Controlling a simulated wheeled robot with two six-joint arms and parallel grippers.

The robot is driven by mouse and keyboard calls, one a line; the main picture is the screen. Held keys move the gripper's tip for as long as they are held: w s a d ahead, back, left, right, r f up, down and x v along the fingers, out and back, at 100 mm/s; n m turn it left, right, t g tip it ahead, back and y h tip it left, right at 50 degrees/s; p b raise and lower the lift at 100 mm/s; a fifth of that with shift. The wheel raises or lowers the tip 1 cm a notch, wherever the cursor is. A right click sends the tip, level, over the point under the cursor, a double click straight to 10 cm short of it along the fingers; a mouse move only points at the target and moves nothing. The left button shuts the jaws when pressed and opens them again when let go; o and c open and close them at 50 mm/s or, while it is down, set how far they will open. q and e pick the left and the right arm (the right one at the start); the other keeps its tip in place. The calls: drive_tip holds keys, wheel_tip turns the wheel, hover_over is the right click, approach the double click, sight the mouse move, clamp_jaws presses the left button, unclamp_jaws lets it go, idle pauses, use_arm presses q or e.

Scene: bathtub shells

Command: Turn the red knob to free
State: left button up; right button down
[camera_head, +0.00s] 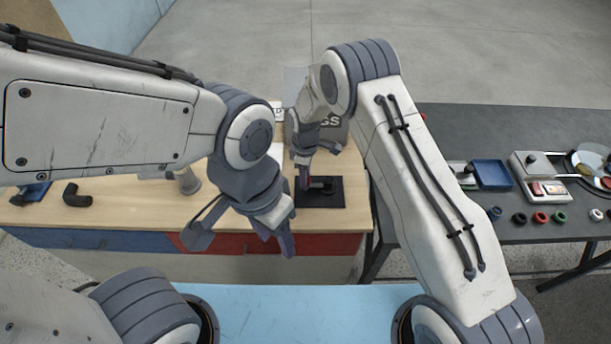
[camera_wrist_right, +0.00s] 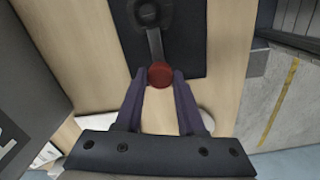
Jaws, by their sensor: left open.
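The red knob (camera_wrist_right: 160,75) is round and sits at the end of a grey lever (camera_wrist_right: 154,45) on a dark base plate (camera_wrist_right: 190,35). In the head view the plate (camera_head: 335,199) lies on the wooden bench, and the right gripper largely hides the knob. My right gripper (camera_wrist_right: 159,76) has its two purple fingertips on either side of the knob, very close to it. I cannot tell whether they press on it. My left gripper (camera_head: 274,238) is open and empty, over the bench's front edge, left of the plate.
The wooden bench (camera_head: 120,210) holds a black curved part (camera_head: 77,195) and a grey cylinder (camera_head: 187,181) at left. A dark table (camera_head: 450,130) at right carries a blue tray (camera_head: 491,174), a switch box (camera_head: 537,165) and several coloured rings. My left arm fills much of the left side.

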drive_tip(key=shift+f+m+b, duration=0.1)
drive_tip(key=shift+m+b, duration=1.2)
drive_tip(key=shift+m, duration=0.2)
drive_tip(key=m+b, duration=0.3)
drive_tip(key=m, duration=0.2)
drive_tip(key=shift+w+m, duration=0.1)
drive_tip(key=shift+m, duration=0.2)
drive_tip(key=m+b, duration=0.1)
drive_tip(key=m, duration=0.3)
drive_tip(key=m+b, duration=0.1)
drive_tip(key=m, duration=0.4)
drive_tip(key=shift+r+b, duration=0.2)
drive_tip(key=shift+b, duration=0.1)
drive_tip(key=shift+m, duration=0.3)
drive_tip(key=c, duration=0.5)
unclamp_jaws()
